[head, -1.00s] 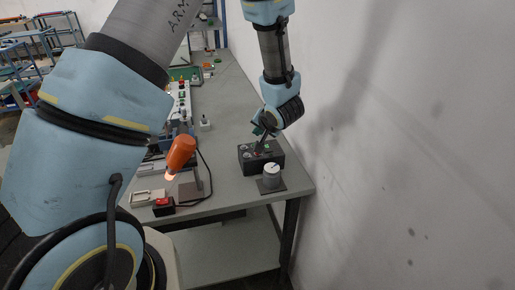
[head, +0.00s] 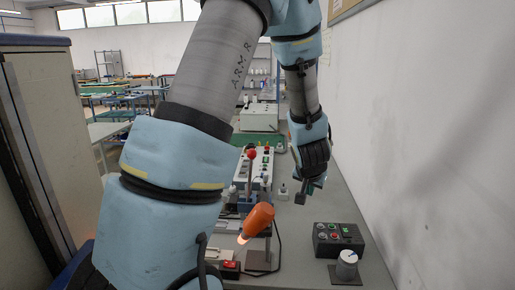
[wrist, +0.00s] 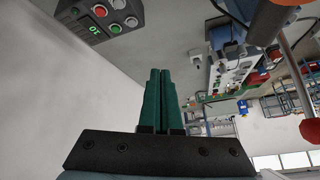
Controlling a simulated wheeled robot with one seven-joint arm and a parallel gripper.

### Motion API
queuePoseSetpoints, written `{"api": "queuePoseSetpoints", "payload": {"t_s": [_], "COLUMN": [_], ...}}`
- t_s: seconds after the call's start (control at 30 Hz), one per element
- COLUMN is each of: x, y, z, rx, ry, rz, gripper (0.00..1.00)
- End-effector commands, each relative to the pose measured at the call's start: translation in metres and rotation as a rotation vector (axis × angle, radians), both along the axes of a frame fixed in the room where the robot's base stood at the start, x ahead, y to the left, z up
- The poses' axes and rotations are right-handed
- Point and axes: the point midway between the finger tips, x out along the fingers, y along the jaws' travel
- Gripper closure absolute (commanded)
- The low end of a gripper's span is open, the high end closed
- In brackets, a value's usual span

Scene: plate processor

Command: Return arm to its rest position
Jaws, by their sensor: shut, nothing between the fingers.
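My gripper (head: 306,193) hangs above the table, left of and farther back than the black button box. In the wrist view its two green fingers (wrist: 161,100) lie side by side, shut, with nothing between them. My arm's blue and grey links cross the middle of the head view and hide part of the table. The black button box (head: 338,239) has several coloured buttons and a small lit display. It also shows at the top left of the wrist view (wrist: 97,19), apart from the fingers.
A wall (head: 420,130) bounds the right side.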

Motion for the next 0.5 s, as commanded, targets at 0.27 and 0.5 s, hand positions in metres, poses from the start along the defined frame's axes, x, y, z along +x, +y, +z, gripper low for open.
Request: {"api": "queuePoseSetpoints", "payload": {"t_s": [0.27, 0.5], "x": [-0.059, -0.121], "y": [0.153, 0.238], "z": [0.043, 0.055], "rx": [-0.08, -0.022], "ry": [0.283, 0.424], "rz": [0.239, 0.437], "gripper": [1.0, 1.0]}}
